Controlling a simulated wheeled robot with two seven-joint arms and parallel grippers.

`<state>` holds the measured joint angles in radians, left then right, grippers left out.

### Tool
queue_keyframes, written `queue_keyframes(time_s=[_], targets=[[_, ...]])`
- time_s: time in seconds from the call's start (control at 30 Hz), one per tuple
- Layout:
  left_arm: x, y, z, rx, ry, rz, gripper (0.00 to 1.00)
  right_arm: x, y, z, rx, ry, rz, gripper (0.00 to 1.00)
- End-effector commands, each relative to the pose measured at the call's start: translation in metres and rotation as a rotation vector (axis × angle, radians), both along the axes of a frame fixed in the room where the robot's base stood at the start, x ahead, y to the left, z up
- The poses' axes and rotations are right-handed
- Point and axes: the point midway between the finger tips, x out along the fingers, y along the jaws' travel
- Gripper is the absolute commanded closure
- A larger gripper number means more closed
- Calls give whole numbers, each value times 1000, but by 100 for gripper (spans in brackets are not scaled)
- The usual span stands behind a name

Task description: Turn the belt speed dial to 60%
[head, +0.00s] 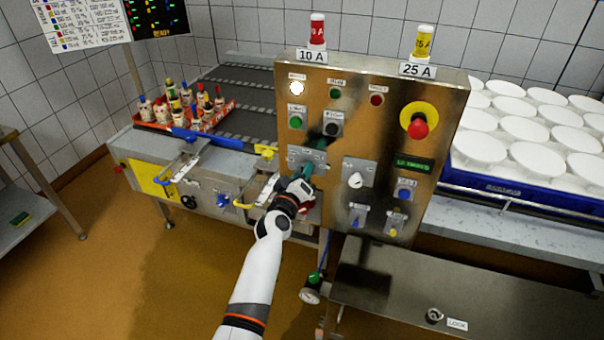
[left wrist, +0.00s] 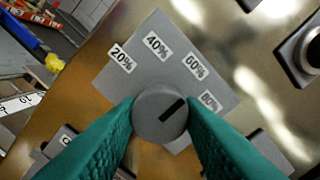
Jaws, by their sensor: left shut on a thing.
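The belt speed dial (left wrist: 160,113) is a round grey knob with a black pointer mark, on a grey plate (left wrist: 118,84). In the left wrist view the plate carries labels 20%, 40%, 60% (left wrist: 195,66) and a partly hidden one that looks like 80% (left wrist: 209,101). The pointer mark slants up and right, between the 60% label and the one below it. My left gripper (head: 309,168) has its green fingers on both sides of the dial, shut on it. In the head view the fingers and hand mostly hide the dial. My right gripper is not in view.
The control panel (head: 345,93) also carries a white knob (head: 355,180), a red emergency button (head: 418,128), several push buttons and a small display (head: 413,164). The conveyor with a red tray of bottles (head: 228,107) is left. A blue crate of white moulds (head: 520,190) is right.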

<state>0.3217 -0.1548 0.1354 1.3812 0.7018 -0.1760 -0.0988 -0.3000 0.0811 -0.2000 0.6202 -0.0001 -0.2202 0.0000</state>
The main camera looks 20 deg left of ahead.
Motion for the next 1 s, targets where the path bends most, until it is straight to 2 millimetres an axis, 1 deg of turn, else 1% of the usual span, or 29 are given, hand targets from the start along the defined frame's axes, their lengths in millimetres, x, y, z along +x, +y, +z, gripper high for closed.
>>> queue_keyframes(time_s=[0.3, 0.33, 0.43, 0.47, 0.77, 0.87, 0.97, 1.0], targets=[[0, 0, -1, -1, 2, -1, 89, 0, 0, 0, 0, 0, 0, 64], [0, 0, -1, -1, 2, -1, 63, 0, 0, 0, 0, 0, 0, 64], [0, 0, -1, -1, 2, -1, 46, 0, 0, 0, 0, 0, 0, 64], [0, 0, -1, -1, 2, -1, 44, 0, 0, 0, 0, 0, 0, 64], [-2, 0, 0, 0, 1, 0, 44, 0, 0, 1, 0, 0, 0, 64], [-11, 1, 1, 0, 2, 1, 44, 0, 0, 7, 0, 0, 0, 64], [-28, 1, 2, 0, 4, 0, 44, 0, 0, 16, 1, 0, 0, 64], [-37, 1, 2, 1, 4, -1, 44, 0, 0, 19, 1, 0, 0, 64]])
